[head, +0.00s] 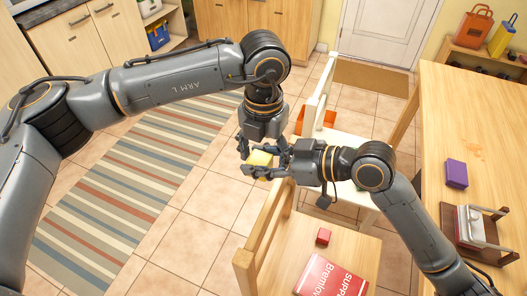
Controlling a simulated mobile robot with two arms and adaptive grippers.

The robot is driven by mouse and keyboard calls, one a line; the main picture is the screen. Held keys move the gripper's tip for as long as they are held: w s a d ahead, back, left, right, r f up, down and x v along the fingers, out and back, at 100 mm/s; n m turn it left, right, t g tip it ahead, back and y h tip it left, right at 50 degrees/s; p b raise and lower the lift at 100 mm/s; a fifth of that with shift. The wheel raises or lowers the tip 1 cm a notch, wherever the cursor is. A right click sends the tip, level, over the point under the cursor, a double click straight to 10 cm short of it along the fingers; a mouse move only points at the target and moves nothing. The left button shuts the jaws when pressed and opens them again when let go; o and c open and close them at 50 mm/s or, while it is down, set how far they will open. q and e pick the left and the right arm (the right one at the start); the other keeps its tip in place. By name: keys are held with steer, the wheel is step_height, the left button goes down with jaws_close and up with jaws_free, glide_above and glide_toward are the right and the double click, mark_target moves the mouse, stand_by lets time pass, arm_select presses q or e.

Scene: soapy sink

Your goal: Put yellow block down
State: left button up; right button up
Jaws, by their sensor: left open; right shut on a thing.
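A yellow block (260,157) is held up in the middle of the head view, above the tiled floor. My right gripper (262,168) reaches in from the right and is shut on it. My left gripper (262,150) points down from above, its open fingers close around the block. Whether the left fingers touch the block cannot be told. Parts of the block are hidden by the fingers.
A wooden chair (350,250) at the bottom bears a red block (323,237) and a red book (330,278). A wooden table (435,120) at right carries a purple block (456,173) and a rack (478,232). A striped rug (130,190) lies at left; bare tiles (190,225) lie between.

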arm_select(q)
steer(key=c, duration=1.2)
arm_select(e)
steer(key=o, duration=1.2)
arm_select(q)
steer(key=shift+c, duration=0.2)
arm_select(e)
steer(key=shift+d, duration=0.1)
